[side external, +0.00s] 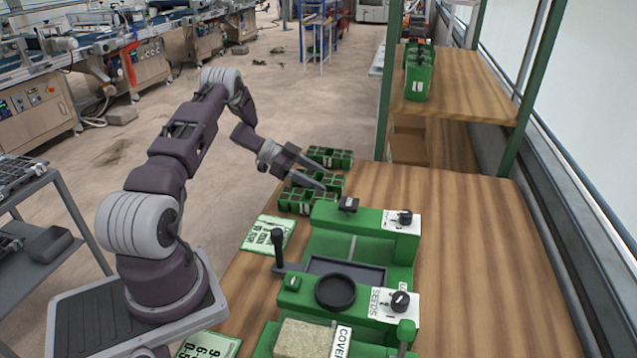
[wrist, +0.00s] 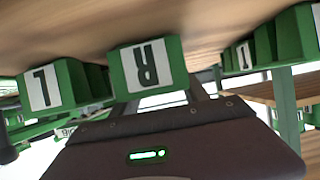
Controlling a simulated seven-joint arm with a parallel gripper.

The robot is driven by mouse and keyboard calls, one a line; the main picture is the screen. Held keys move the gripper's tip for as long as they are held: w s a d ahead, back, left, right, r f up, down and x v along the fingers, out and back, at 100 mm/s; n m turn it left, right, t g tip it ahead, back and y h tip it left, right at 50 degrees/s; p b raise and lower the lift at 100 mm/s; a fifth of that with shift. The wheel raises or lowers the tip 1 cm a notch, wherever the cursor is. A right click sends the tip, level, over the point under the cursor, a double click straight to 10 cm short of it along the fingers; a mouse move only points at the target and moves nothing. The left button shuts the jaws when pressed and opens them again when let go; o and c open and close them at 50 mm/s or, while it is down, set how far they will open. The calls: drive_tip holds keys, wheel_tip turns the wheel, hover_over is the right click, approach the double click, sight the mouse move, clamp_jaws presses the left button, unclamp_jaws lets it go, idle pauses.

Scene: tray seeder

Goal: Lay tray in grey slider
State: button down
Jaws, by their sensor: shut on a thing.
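Green seed trays stand in a group at the table's far left corner: a back one (side external: 330,157), a middle one (side external: 333,182) and a front one (side external: 296,201). My gripper (side external: 318,181) is low over the middle tray, its jaws shut on it. In the wrist view, a green tray end marked R (wrist: 148,66) is directly ahead of the gripper, between a tray marked L (wrist: 45,88) and another at the right (wrist: 243,56). The fingers' grip is mostly hidden. The dark grey slider (side external: 345,270) lies in the green seeder, with no tray visible in it.
The green seeder (side external: 365,220) stands in front of the trays, with black knobs, an upright lever (side external: 279,248) and a round black cup (side external: 335,291). A green number card (side external: 268,234) lies on the left edge. The table's right side is clear.

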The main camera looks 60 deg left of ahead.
wheel_tip(320, 180, up, 9)
drive_tip(key=w+d+r+n+t+y, duration=0.1)
drive_tip(key=w+d+r, duration=0.2)
drive_tip(key=d+r, duration=0.15)
drive_tip(key=w+d+r+n+y, duration=0.1)
drive_tip(key=w+d+r, duration=0.1)
drive_tip(key=d+r, duration=0.25)
drive_tip(key=s+d+r+n+t+y, duration=0.15)
drive_tip(key=s+d, duration=0.25)
drive_tip(key=d, duration=0.4)
drive_tip(key=s+d+r+n+t+y, duration=0.1)
drive_tip(key=s+d+n+y, duration=0.15)
drive_tip(key=d, duration=0.55)
drive_tip(key=w+a+f+m+g+h, duration=0.1)
drive_tip(key=w+a+m+h, duration=0.1)
drive_tip(key=w+a, duration=0.35)
drive_tip(key=w+a+f+m+g+h, duration=0.1)
drive_tip(key=w+a, duration=0.1)
drive_tip(key=a, duration=0.6)
drive_tip(key=s+a+f+m+g+h, duration=0.25)
drive_tip(key=s+a+f, duration=0.35)
drive_tip(key=a+f, duration=0.45)
drive_tip(key=shift+m+t+h, duration=0.25)
drive_tip(key=shift+t, duration=0.25)
drive_tip(key=f, duration=0.5)
drive_tip(key=a+f, duration=0.1)
drive_tip(key=f, duration=0.1)
drive_tip(key=shift+f, duration=0.4)
drive_tip(key=shift+f, duration=0.2)
